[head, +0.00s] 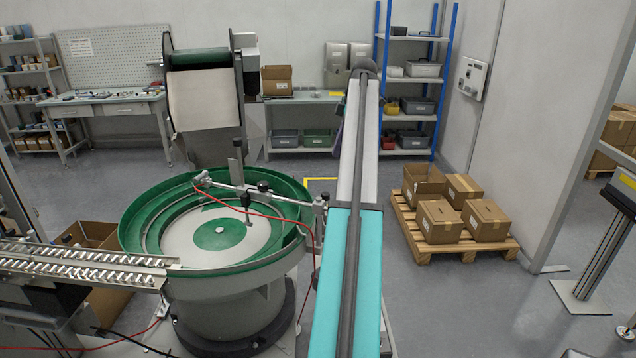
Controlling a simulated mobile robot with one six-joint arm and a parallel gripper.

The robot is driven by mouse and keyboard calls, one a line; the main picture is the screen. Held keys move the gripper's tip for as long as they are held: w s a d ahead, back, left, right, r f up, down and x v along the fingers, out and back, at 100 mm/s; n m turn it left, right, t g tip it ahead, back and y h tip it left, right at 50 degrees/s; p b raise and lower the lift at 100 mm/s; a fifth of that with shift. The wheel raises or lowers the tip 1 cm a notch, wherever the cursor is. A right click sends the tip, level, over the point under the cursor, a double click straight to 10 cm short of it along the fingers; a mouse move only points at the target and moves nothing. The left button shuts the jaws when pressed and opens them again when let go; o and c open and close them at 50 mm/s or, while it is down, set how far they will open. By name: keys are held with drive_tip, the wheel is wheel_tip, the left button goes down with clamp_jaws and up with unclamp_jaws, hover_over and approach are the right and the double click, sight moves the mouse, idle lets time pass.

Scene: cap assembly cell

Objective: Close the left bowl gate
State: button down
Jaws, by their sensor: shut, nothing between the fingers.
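A round vibratory bowl (178,203) with green inner walls stands at the left-centre in the head view. Its pale floor has a green disc in the middle, and no caps show on it. A metal bar (275,197) with black knobs and a red line crosses the bowl's rim at the upper right. My gripper is not in view.
A hopper with a white belt (196,98) stands behind the bowl. A long teal and white conveyor (331,285) with a dark central rail runs close along the bowl's right. A pallet of cartons (462,242) is at the right, with open grey floor (455,310) in front.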

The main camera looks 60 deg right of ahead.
drive_tip(key=shift+w, duration=0.1)
idle(0.3)
drive_tip(key=shift+f, duration=0.2)
drive_tip(key=p, duration=0.1)
hover_over(328, 200)
drive_tip(key=d, duration=0.1)
drive_tip(key=x, duration=0.3)
drive_tip(key=s+d+x, duration=0.1)
drive_tip(key=x, duration=0.5)
drive_tip(key=shift+s+d+f, duration=0.15)
drive_tip(key=shift+d+f, duration=0.05)
drive_tip(key=shift+f, duration=0.3)
drive_tip(key=shift+d+f+p, duration=0.1)
drive_tip(key=shift+f+p, duration=0.55)
drive_tip(key=shift+f, duration=1.05)
drive_tip(key=shift+f, duration=0.1)
wheel_tip(328, 200, down, 5)
drive_tip(key=b, duration=0.3)
drive_tip(key=shift+s+f+b, duration=0.15)
drive_tip(key=shift+f+b, duration=0.1)
drive_tip(key=shift+b, duration=0.05)
